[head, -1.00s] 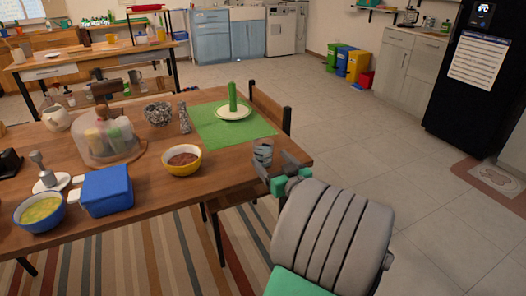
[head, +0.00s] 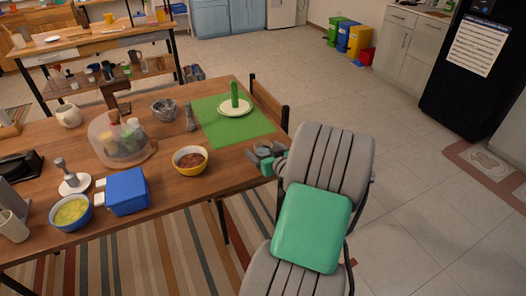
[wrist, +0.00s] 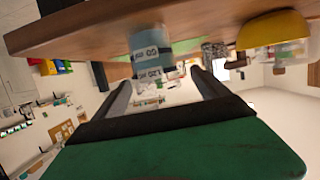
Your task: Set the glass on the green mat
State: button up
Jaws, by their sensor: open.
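The glass (wrist: 150,52) is clear with printed measuring marks and stands near the table's right end. In the head view the glass (head: 264,149) is small and partly hidden by my gripper (head: 267,158). My gripper is open, with its fingers low at the table edge. In the wrist view my gripper (wrist: 160,80) has one finger on each side of the glass. I cannot tell whether either finger touches it. The green mat (head: 255,127) lies farther back on the table. A white plate (head: 224,110) with an upright green cucumber-like thing (head: 235,94) stands on it.
A yellow bowl (head: 190,160) of brown food stands left of the glass. A pepper mill (head: 190,117) and patterned bowl (head: 163,108) stand left of the mat. A chair back (head: 268,107) rises beyond the table's right edge. The mat's front part is bare.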

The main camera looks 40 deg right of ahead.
aim_at(260, 144)
jog(key=x, duration=0.4)
jog(key=shift+w+d+f, duration=0.1)
jog(key=shift+w+d, duration=0.15)
jog(key=shift+d, duration=0.05)
jog(key=shift+s, duration=0.1)
jog(key=c, duration=1.8)
grip_shut()
jog(key=shift+r, duration=0.3)
